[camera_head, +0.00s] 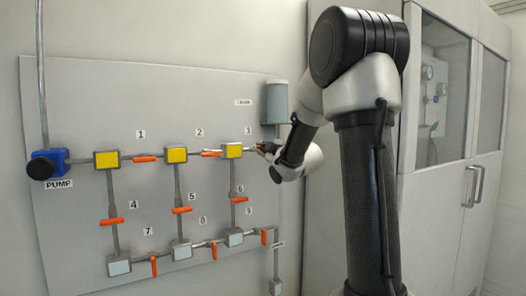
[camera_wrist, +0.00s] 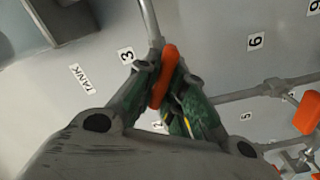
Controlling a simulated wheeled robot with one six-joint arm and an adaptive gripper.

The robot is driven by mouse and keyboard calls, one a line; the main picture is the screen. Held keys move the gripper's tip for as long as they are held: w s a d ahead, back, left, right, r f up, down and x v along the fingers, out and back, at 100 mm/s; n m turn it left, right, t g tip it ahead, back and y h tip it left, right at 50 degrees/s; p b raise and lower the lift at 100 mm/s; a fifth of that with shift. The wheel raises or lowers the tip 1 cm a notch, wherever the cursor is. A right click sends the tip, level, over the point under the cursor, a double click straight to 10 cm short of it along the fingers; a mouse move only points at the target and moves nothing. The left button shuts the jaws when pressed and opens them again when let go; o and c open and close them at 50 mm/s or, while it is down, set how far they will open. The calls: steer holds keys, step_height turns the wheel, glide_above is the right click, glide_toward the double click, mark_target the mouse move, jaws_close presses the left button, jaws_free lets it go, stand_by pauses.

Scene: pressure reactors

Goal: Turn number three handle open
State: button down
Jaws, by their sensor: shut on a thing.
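The number three handle is an orange lever (camera_wrist: 163,76) beside the label 3 (camera_wrist: 126,55) in the wrist view. It runs roughly along the line of the grey pipe (camera_wrist: 149,20), at a slight angle to it. My gripper (camera_wrist: 168,80) has its green-padded fingers on both sides of the lever and is shut on it. In the head view my gripper (camera_head: 264,149) is at the upper right of the panel, just right of a yellow block (camera_head: 232,151), below the label 3 (camera_head: 248,131). There the gripper mostly hides the lever.
The grey panel (camera_head: 75,100) carries pipes and several other orange handles, including number two (camera_head: 211,154) and number six (camera_head: 239,200). A grey tank (camera_head: 277,103) is close to my wrist. A tall cabinet (camera_head: 445,200) stands at the right.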

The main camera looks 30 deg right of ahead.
steer(key=n, duration=0.6)
steer(key=shift+a+f, duration=0.1)
steer(key=shift+f, duration=0.1)
steer(key=shift+n, duration=0.4)
steer(key=c, duration=1.5)
jaws_free()
steer(key=s, duration=1.2)
steer(key=shift+d, duration=0.2)
